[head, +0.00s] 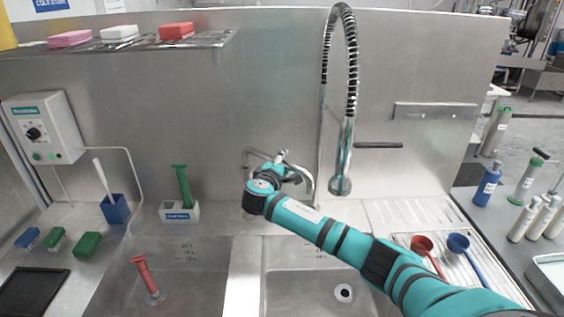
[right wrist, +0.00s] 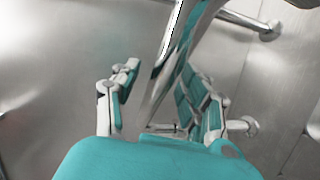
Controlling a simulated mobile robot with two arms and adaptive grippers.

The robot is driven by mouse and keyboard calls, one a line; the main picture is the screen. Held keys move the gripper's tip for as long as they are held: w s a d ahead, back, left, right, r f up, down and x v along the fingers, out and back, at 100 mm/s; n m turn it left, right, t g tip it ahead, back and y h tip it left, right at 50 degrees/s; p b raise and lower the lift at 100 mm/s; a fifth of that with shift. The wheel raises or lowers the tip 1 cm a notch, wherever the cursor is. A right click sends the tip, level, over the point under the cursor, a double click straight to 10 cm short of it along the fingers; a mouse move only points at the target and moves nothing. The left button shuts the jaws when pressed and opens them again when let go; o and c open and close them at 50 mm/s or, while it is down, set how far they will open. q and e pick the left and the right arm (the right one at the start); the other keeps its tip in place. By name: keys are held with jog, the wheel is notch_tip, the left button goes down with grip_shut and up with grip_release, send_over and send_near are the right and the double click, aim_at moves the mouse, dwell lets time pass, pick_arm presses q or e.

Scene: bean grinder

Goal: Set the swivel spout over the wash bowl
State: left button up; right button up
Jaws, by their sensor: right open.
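The chrome swivel spout (head: 252,152) stands at the back wall behind the divider of two sunken bowls, mostly hidden by my right arm; its visible end is at the left of the gripper. The left bowl (head: 195,285) and the right bowl (head: 285,285) have markings too small to read, so I cannot tell which is the wash bowl. My right gripper (head: 288,168) is at the spout. In the right wrist view its fingers (right wrist: 160,98) are apart, with a chrome tube (right wrist: 172,42) appearing between them; contact is unclear. My left gripper is out of view.
A tall spring hose with a spray head (head: 341,184) hangs just right of my right gripper. A red plunger-like tool (head: 143,270) stands in the left bowl. Red (head: 422,246) and blue (head: 459,244) ladles lie on the right rack. A shelf (head: 130,45) is at upper left.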

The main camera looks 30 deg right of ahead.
jog(key=shift+c, duration=0.2)
grip_shut()
jog(key=shift+f, duration=0.1)
dwell(0.4)
